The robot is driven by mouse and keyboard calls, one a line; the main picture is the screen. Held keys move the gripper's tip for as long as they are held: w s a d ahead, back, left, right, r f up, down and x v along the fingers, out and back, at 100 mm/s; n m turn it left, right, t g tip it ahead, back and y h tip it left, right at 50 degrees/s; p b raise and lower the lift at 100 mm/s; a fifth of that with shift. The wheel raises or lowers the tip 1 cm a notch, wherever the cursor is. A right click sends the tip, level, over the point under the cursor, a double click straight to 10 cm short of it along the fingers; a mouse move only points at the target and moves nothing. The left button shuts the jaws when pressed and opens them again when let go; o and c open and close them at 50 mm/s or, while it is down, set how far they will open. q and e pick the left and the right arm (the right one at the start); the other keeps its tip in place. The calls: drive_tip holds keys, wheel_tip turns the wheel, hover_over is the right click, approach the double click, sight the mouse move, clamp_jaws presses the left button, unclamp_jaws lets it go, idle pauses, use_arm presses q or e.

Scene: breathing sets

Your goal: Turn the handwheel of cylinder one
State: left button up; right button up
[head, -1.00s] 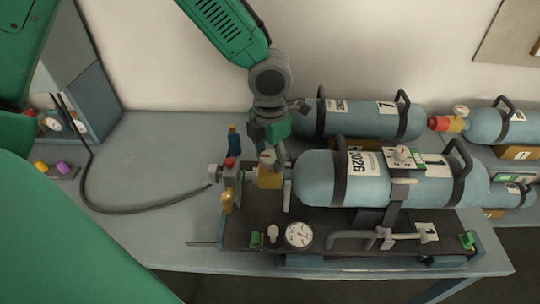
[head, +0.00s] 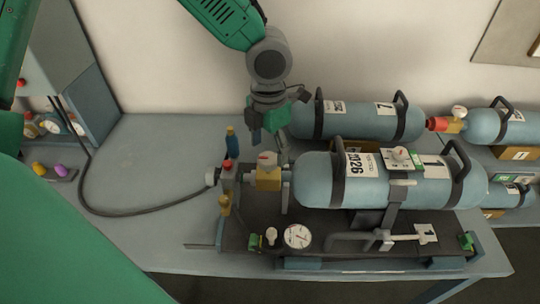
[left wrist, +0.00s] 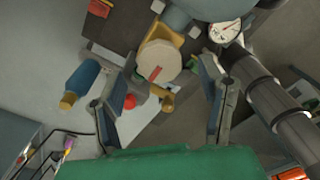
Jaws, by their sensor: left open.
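Cylinder one (head: 415,190) is a pale blue cylinder marked 1, lying on a dark stand at the front of the bench. Its brass valve (head: 268,181) at the left end carries a pale round handwheel (head: 267,158) with a red mark. In the left wrist view the handwheel (left wrist: 158,62) shows face-on, ahead of and between the spread fingers. My left gripper (head: 268,135) is open and empty, just above and behind the valve in the head view; its fingers (left wrist: 157,95) show apart in the left wrist view. My right gripper is not in view.
A blue bottle (head: 232,142) and a red knob (head: 228,163) stand close left of the valve. A gauge (head: 297,236) lies in front. A second cylinder (head: 360,120) marked 2 lies behind. A hose (head: 130,212) curves across the bench; its left part is mostly clear.

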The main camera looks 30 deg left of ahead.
sight(269, 157)
use_arm(q)
wheel_tip(269, 157, up, 8)
drive_tip(key=shift+r, duration=0.2)
idle(0.6)
